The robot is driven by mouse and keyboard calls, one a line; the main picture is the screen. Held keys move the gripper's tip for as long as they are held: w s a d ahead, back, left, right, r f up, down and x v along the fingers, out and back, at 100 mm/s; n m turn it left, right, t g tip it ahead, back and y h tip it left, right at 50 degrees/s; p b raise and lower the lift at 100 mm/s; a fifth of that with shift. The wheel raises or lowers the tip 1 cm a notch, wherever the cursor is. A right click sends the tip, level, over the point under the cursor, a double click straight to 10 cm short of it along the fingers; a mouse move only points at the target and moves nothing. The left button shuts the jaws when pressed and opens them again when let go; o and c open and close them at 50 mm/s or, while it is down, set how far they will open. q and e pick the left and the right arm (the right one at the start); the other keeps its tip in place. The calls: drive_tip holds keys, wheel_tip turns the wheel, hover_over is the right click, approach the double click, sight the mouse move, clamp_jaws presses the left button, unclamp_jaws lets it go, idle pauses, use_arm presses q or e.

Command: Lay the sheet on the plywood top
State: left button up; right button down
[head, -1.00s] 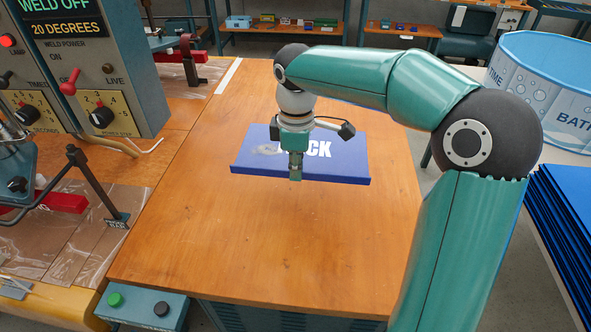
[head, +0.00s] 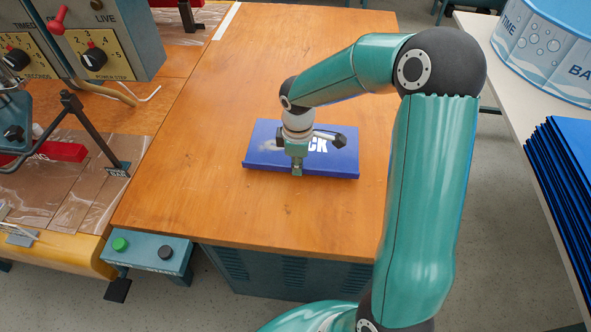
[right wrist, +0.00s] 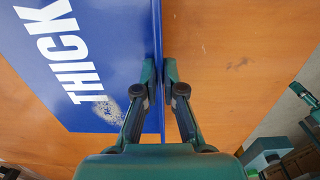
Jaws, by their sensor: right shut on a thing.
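The blue sheet (head: 262,145) has white lettering and a pale scuffed patch. It is over the front middle of the orange-brown plywood top (head: 200,195), with its face up. In the head view I cannot tell whether it touches the wood or hangs just above it. My right gripper (head: 297,172) is shut on the sheet's near edge. The right wrist view shows the two fingers (right wrist: 161,75) on either side of that edge, and the word THICK on the sheet (right wrist: 115,30). My arm hides part of the lettering in the head view. My left gripper is not in view.
A welding control box (head: 100,45) and a bar fixture (head: 90,135) stand at the left. A button box (head: 145,253) is at the front left. A stack of blue sheets (head: 565,190) and a round blue bath (head: 550,45) are on the right. Plywood around the sheet is clear.

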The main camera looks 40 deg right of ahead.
drive_tip(key=shift+f, duration=0.9)
drive_tip(key=c, duration=1.3)
unclamp_jaws()
wheel_tip(320, 180, up, 12)
drive_tip(key=shift+a+r+p, duration=0.1)
drive_tip(key=shift+p, duration=0.2)
